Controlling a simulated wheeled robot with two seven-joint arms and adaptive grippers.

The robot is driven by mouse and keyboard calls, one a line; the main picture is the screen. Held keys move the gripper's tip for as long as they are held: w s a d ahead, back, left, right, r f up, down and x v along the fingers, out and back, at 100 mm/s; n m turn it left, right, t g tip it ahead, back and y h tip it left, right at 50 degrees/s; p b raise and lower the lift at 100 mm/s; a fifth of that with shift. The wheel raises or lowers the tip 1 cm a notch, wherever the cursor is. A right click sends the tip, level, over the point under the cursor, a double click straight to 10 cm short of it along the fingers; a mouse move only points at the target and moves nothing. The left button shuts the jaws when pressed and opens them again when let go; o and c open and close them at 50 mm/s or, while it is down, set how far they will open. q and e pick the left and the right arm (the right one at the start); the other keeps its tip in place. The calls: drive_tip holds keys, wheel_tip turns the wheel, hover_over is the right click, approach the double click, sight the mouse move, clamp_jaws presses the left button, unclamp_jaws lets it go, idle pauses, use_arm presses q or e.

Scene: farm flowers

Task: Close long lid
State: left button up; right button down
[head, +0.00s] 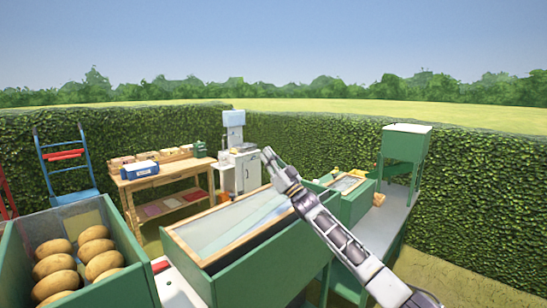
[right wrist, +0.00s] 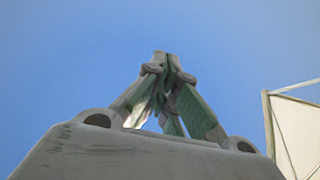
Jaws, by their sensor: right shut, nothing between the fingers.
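The long lid (head: 225,222) is a pale glass panel in a light wooden frame on the long green box (head: 275,262) in the middle of the head view. It looks close to the box top, but I cannot tell whether it lies fully flat. My right arm crosses in front of the lid's right end. My right gripper (head: 268,155) is shut and empty, pointing up and left near the lid's far right corner. Its fingers meet in the right wrist view (right wrist: 166,60) against the sky. I cannot tell whether it touches the lid. My left gripper is out of view.
A green bin with several brownish-yellow round items (head: 95,250) stands at the left. A wooden table (head: 165,178) stands behind. A pale framed panel (right wrist: 298,130) edges the wrist view.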

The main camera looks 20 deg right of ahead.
drive_tip(key=shift+s+d+r, duration=0.1)
drive_tip(key=shift+s+d, duration=0.2)
drive_tip(key=shift+s, duration=0.2)
drive_tip(key=shift+s+d+r, duration=0.1)
drive_tip(key=shift+s+d, duration=0.2)
drive_tip(key=shift+s, duration=0.2)
drive_tip(key=shift+f, duration=0.1)
